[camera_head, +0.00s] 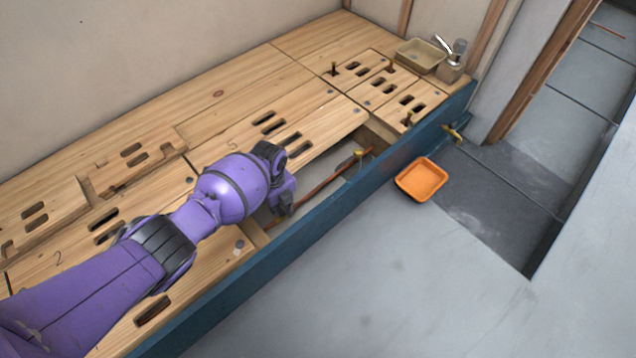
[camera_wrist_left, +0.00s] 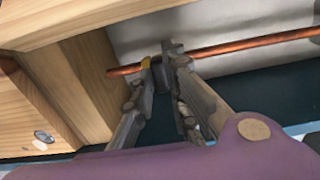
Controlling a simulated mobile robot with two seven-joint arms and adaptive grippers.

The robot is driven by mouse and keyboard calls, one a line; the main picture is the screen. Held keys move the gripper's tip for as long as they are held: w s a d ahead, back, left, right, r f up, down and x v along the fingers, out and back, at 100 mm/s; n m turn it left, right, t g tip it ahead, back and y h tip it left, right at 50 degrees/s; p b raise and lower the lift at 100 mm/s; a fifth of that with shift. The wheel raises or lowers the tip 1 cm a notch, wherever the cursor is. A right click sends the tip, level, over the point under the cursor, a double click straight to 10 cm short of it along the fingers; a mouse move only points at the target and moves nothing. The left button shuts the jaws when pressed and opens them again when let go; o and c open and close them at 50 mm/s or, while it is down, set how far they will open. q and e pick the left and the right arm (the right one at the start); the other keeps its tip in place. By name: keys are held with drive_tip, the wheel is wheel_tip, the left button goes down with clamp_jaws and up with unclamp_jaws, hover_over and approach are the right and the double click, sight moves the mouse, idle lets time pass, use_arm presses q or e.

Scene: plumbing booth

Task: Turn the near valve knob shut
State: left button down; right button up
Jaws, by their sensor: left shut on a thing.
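The copper pipe (camera_head: 325,188) runs through the opening in the wooden deck; it also shows in the wrist view (camera_wrist_left: 240,47). My left gripper (camera_head: 282,208) reaches down into the near end of this opening. In the wrist view its fingertips (camera_wrist_left: 160,66) are close together at the pipe, shut on the near valve knob. Only a small yellow bit of the near valve (camera_wrist_left: 146,63) shows beside the left finger; the knob itself is mostly hidden by the fingers. A second brass-yellow valve (camera_head: 360,154) sits farther along the pipe, apart from the gripper. My right gripper is out of view.
A blue beam (camera_head: 330,205) edges the opening, with wooden framing (camera_wrist_left: 75,85) close left of the fingers. Slotted deck boards (camera_head: 250,90) surround it. An orange tray (camera_head: 421,180) lies on the grey floor. A tan basin (camera_head: 420,56) stands at the far deck corner.

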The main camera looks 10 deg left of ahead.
use_arm(q)
drive_tip(key=shift+a, duration=0.1)
drive_tip(key=c, duration=1.7)
unclamp_jaws()
drive_tip(key=shift+f, duration=0.1)
drive_tip(key=shift+c, duration=0.2)
wheel_tip(320, 180, up, 12)
